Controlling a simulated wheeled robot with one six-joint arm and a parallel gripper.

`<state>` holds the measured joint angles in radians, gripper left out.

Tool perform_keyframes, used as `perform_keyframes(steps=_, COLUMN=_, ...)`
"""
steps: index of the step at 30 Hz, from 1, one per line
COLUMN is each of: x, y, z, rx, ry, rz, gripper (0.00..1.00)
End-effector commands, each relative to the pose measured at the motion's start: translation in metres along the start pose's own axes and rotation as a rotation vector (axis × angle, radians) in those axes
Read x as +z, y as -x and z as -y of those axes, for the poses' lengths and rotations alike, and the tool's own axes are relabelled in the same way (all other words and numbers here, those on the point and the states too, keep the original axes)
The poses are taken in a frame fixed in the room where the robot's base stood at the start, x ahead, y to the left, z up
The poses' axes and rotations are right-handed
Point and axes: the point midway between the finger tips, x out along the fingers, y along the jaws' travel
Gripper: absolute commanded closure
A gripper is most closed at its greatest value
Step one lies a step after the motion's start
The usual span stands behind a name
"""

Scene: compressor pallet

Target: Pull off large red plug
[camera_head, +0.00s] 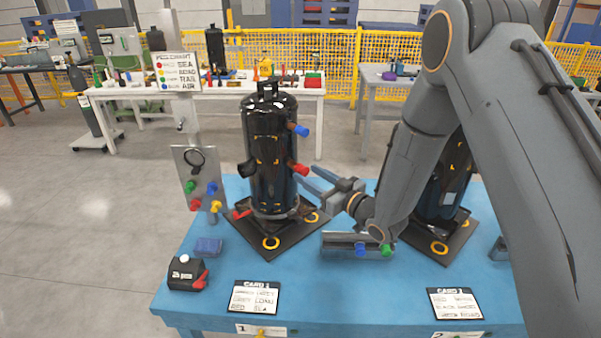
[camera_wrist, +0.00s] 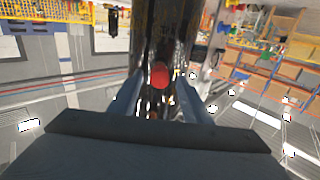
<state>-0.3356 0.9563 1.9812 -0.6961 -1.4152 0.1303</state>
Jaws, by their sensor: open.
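The large red plug (camera_head: 300,169) sticks out from the right side of the black compressor (camera_head: 268,140) on the left part of the blue table. My gripper (camera_head: 306,177) is just right of the plug, with its fingers pointing towards the compressor. In the wrist view the plug shows as a red round end (camera_wrist: 160,75), between my gripper's open fingers (camera_wrist: 161,92) and ahead of them. The fingers look apart from the plug; the exact gap is hard to tell.
A blue plug (camera_head: 301,130) sits above the red one. A smaller red part (camera_head: 241,214) is low on the compressor's left. A panel with coloured plugs (camera_head: 201,178) stands to the left. A grey tray (camera_head: 340,245) is below my gripper. A second compressor (camera_head: 452,180) is partly hidden behind my arm.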

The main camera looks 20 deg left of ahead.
Motion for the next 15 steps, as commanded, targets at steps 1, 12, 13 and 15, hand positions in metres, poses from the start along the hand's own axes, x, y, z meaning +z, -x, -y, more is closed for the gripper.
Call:
perform_keyframes(steps=1, x=0.001, y=-0.005, z=0.000, rx=-0.001, ry=0.001, rz=0.000, gripper=0.56)
perform_keyframes(steps=12, x=0.000, y=-0.020, z=0.000, rx=0.000, ry=0.000, rz=0.001, gripper=0.56)
perform_keyframes(steps=13, x=0.000, y=-0.020, z=0.000, rx=0.001, ry=0.000, rz=0.001, gripper=0.56)
perform_keyframes(steps=15, x=0.000, y=-0.020, z=0.000, rx=0.001, ry=0.000, rz=0.001, gripper=0.56)
